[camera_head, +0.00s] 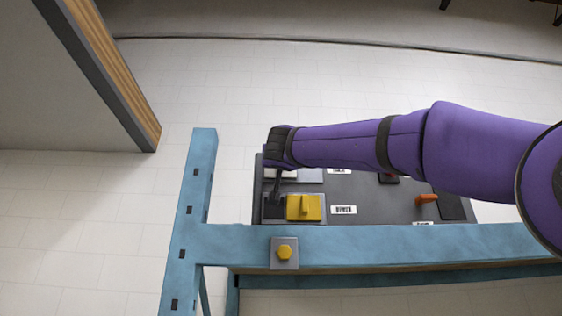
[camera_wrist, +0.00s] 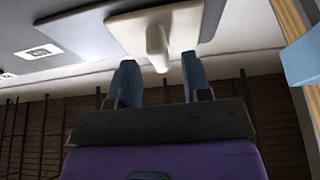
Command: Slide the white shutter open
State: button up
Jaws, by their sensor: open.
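The white shutter (camera_wrist: 185,25) is a flat plate with a rounded knob (camera_wrist: 157,48) in the wrist view. My gripper (camera_wrist: 162,78) is open, its two blue-grey fingers pointing at the plate. The knob shows between and just beyond the fingertips; I cannot tell whether either finger touches it. In the head view my gripper (camera_head: 275,190) hangs over the left end of a dark panel (camera_head: 380,205). There the white shutter (camera_head: 288,174) is mostly hidden by my wrist and arm.
A yellow shutter with a handle (camera_head: 305,208) sits close to my gripper. An orange handle (camera_head: 427,199) and several white labels are farther right on the panel. A blue frame beam (camera_head: 370,245) with a yellow bolt (camera_head: 285,252) runs along the near side; a blue post (camera_head: 187,220) stands left.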

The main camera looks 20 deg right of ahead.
jog(key=shift+x, duration=0.85)
grip_shut()
jog(key=s+d, duration=0.2)
jog(key=d, duration=0.4)
grip_release()
jog(key=shift+d, duration=0.15)
